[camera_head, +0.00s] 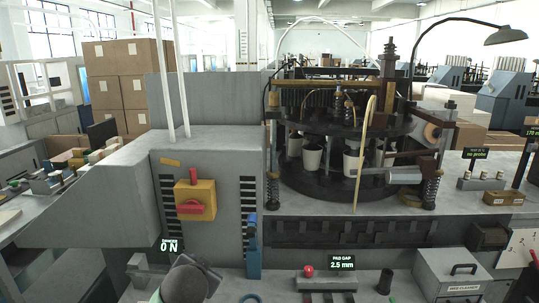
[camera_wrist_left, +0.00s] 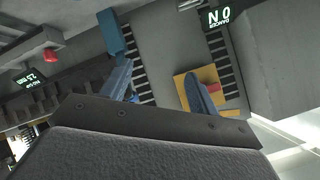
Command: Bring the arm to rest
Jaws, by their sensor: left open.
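My left arm (camera_head: 185,283) comes in at the bottom of the head view, its rounded grey link in front of the grey machine base. In the left wrist view my left gripper (camera_wrist_left: 160,82) shows two blue fingers spread apart with nothing between them. The fingers point toward the machine's front panel, and a gap to the panel seems to remain, though the distance is hard to judge. In the head view the fingers are mostly hidden. My right gripper is in neither view.
A yellow switch box with a red handle (camera_head: 195,201) and a blue lever (camera_head: 252,238) are on the machine front, near my gripper. A round forming machine (camera_head: 345,183) holds white cups (camera_head: 312,157). A web cleaner box (camera_head: 450,272) stands lower right. A red button (camera_head: 309,270) is bottom centre.

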